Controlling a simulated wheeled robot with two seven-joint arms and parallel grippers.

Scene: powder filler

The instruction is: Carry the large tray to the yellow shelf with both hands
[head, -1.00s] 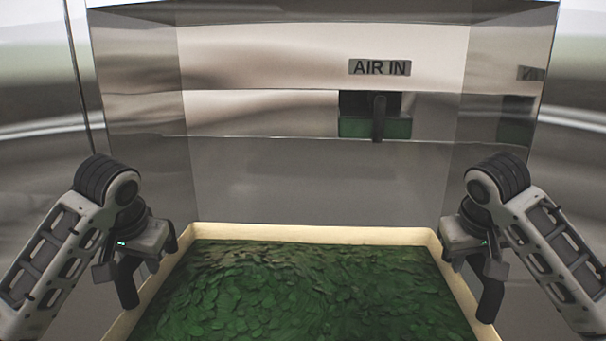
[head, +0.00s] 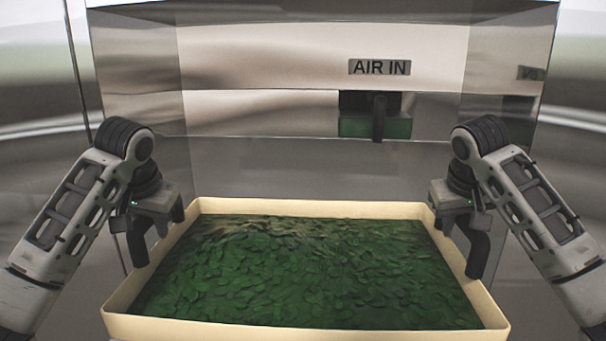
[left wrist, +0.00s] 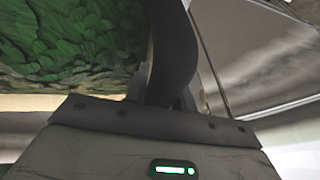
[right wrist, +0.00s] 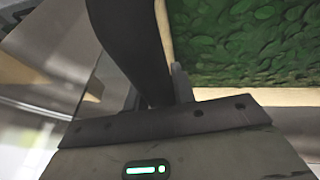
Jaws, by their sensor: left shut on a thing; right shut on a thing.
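The large cream tray (head: 300,331) fills the lower middle of the head view and holds a layer of green leaf-like pieces. My left gripper (head: 141,250) is shut on the tray's left wall, and my right gripper (head: 478,255) is shut on its right wall. In the left wrist view the tray rim (left wrist: 60,102) runs beside the dark finger. In the right wrist view the rim (right wrist: 250,97) shows beside the finger too. The fingertips are partly hidden. No yellow shelf is in view.
A shiny metal enclosure surrounds the tray, with a back wall (head: 300,165) and side walls.

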